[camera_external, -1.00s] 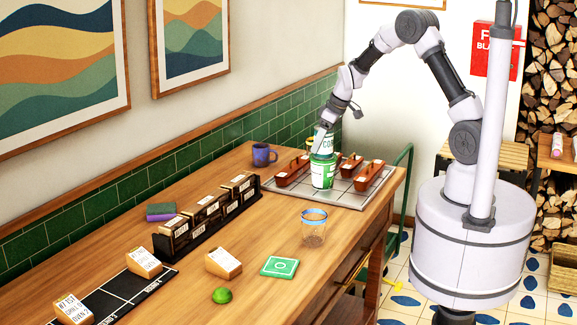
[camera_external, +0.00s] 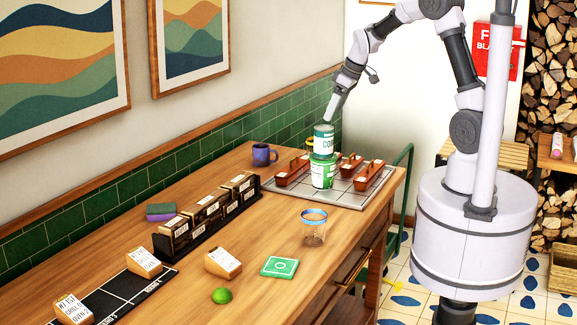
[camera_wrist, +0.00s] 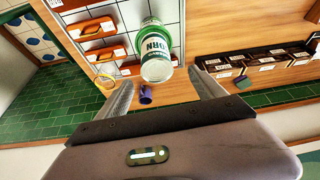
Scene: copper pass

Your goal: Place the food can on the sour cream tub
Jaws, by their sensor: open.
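The food can (camera_external: 324,139), with a green and white label and a pale metal lid, stands upright on the sour cream tub (camera_external: 322,174). The tub is white and green and stands on the grey tiled tray at the table's far end. In the wrist view the can (camera_wrist: 155,47) hides much of the tub (camera_wrist: 150,22) behind it. My gripper (camera_external: 328,119) is above the can in the external view. In the wrist view my gripper (camera_wrist: 165,90) has its fingers wide apart, with nothing between them and the can beyond the tips.
Several brown caddies (camera_external: 292,169) stand on the tray (camera_external: 346,200) around the tub. A blue mug (camera_external: 264,154) is behind to the left. A blue-rimmed glass (camera_external: 314,226), a green coaster (camera_external: 279,267) and a lime (camera_external: 222,296) are nearer on the table.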

